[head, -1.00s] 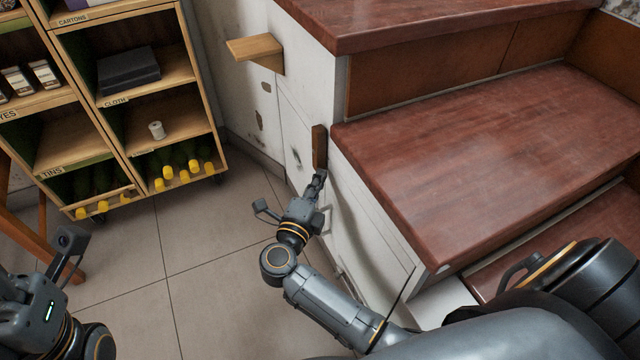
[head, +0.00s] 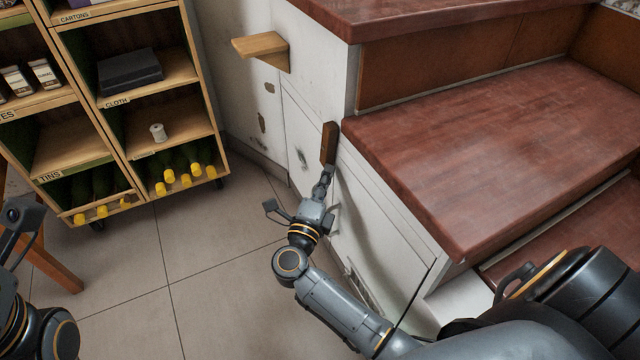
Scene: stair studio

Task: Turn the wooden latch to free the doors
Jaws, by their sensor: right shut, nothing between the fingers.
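The wooden latch (head: 329,143) is a dark brown block on the white side panel under the stairs. It stands upright, close to the seam between the two white doors, the far door (head: 298,135) and the near door (head: 372,225). My right gripper (head: 323,176) is shut and empty, with its fingertips at the latch's lower end. I cannot tell whether they touch it.
Reddish-brown stair treads (head: 480,150) overhang the doors on the right. A small wooden shelf (head: 262,48) juts from the white wall above the far door. A wooden shelf unit (head: 120,110) with bottles stands at the left. The tiled floor (head: 215,265) between is clear.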

